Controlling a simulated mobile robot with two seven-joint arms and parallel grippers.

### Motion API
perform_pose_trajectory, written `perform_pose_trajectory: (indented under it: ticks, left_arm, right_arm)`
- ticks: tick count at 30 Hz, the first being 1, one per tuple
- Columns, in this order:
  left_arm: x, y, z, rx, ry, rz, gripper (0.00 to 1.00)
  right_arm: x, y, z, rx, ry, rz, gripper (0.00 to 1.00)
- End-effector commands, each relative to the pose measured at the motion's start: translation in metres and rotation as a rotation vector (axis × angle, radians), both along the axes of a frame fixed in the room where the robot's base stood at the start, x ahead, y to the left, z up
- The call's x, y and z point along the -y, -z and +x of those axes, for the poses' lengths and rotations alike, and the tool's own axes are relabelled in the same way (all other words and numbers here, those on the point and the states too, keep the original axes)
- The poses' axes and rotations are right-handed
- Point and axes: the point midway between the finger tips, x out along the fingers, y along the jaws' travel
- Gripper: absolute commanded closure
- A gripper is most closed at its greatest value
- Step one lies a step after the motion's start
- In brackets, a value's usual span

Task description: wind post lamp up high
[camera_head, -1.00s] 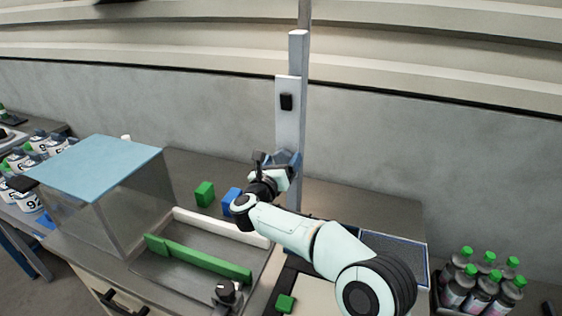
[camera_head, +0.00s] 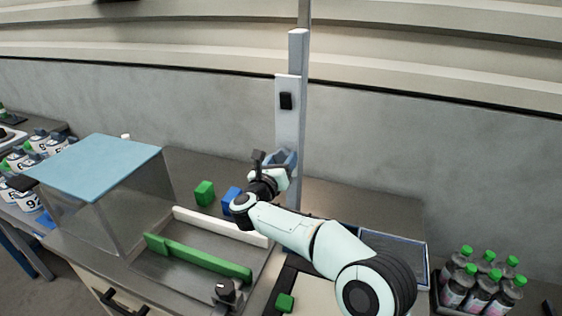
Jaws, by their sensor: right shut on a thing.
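A tall grey post (camera_head: 298,130) stands upright at the back of the bench, against the wall. A pale panel (camera_head: 287,122) on its front carries a small black block (camera_head: 286,101), in the panel's upper part. No glowing lamp can be made out. My right gripper (camera_head: 277,160) is at the post, just below the panel. It is shut on a small winding part there, which the fingers and wrist mostly hide. My left gripper is out of view.
A clear box with a blue lid (camera_head: 95,165) stands at left. Near it are a green block (camera_head: 204,193), a blue block (camera_head: 231,201), a green bar (camera_head: 197,258) and a black knob (camera_head: 226,290). Bottles with green caps (camera_head: 484,283) stand at right.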

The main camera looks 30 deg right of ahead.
Motion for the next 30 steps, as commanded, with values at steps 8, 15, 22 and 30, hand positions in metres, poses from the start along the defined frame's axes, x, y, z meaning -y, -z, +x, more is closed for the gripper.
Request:
perform_pose_trajectory:
  ticks: [8,15,22,30]
  left_arm:
    - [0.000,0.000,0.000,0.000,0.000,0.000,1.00]
    - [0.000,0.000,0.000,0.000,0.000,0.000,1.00]
    - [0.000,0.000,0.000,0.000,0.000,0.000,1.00]
    - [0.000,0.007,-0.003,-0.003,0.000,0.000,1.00]
  right_arm:
    - [0.000,-0.001,0.000,0.001,-0.001,0.002,0.72]
    - [0.000,-0.001,0.000,0.002,-0.001,0.001,0.28]
    - [0.000,0.000,0.000,0.001,0.000,0.001,0.16]
    - [-0.012,0.001,-0.009,0.001,-0.004,0.002,0.16]
